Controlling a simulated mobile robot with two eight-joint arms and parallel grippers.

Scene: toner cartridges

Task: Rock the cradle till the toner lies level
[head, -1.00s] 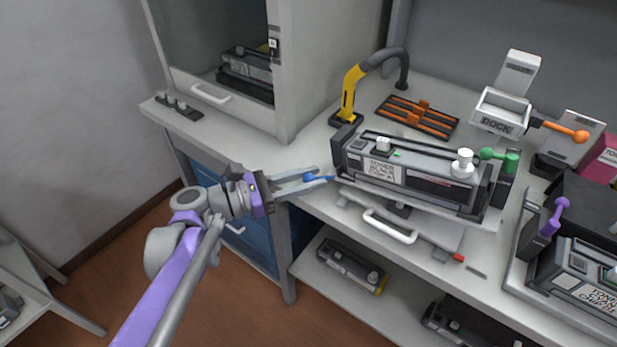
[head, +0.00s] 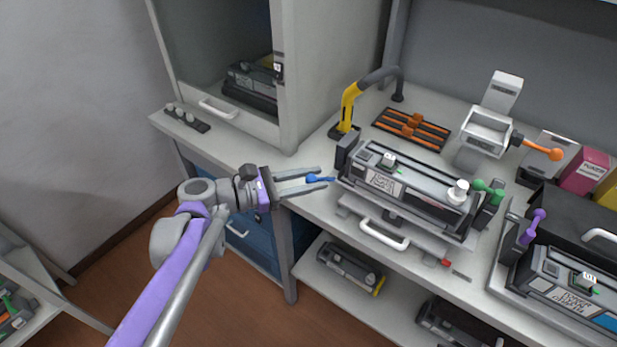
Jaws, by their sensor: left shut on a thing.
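The cradle (head: 350,188) stands on the worktop and carries a grey and black toner cartridge (head: 428,195) with a white label and a white knob. The cradle now looks about parallel to the worktop's front edge. A blue handle (head: 318,179) sticks out at its left end, and a green-knobbed lever (head: 490,191) stands at its right end. My left gripper (head: 320,180) is shut on the blue handle from the left, its fingers around it. The toner inside the cartridge cannot be seen. My right gripper is not in view.
A yellow lamp-like arm (head: 350,105) and an orange rack (head: 411,130) stand behind the cradle. A white dock with an orange-knobbed lever (head: 487,133) is at the back right. Another cartridge (head: 580,290) sits front right. A tray handle (head: 384,236) juts out below the cradle.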

